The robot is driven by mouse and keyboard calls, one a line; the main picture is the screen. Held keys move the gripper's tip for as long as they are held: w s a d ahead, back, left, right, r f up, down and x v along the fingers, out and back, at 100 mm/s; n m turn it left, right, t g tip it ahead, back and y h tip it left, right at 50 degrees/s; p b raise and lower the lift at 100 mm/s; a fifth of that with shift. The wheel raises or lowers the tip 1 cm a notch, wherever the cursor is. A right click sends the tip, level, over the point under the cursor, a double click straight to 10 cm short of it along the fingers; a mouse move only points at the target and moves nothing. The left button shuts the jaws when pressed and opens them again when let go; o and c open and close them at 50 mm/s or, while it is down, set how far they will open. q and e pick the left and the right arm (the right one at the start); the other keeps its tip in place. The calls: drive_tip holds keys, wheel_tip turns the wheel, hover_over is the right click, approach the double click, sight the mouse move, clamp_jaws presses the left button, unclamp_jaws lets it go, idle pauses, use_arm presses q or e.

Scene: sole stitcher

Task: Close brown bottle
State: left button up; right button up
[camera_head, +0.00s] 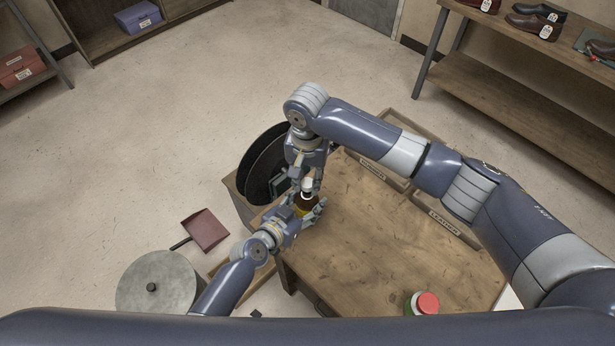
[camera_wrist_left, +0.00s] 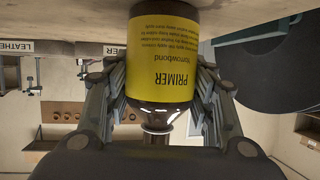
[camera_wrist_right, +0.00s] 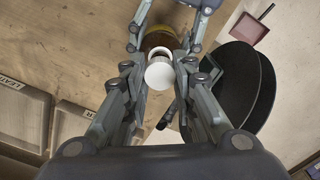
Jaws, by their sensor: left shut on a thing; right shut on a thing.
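The brown bottle (camera_head: 305,207) has a yellow label reading PRIMER, clear in the left wrist view (camera_wrist_left: 160,65). It stands at the table's left corner. My left gripper (camera_head: 309,208) is shut around the bottle's body from the side. A white cap (camera_head: 307,184) is at the bottle's top, and it also shows in the right wrist view (camera_wrist_right: 160,74). My right gripper (camera_head: 307,182) comes from above and is shut on the cap. Fingers hide part of the bottle.
The wooden table (camera_head: 400,230) is mostly bare. A jar with a red lid (camera_head: 427,303) stands near its front edge. Trays labelled LEATHER (camera_head: 445,222) and another lie along the far edge.

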sight(307, 202)
drive_tip(key=shift+f, duration=0.85)
drive_tip(key=shift+f, duration=0.6)
drive_tip(key=m, duration=0.5)
drive_tip(key=shift+s+a+m, duration=0.1)
drive_tip(key=shift+a+m, duration=0.05)
drive_tip(key=shift+m, duration=0.25)
drive_tip(key=m, duration=0.4)
drive_tip(key=shift+m, duration=0.4)
drive_tip(key=m, duration=0.8)
drive_tip(key=shift+m, duration=0.4)
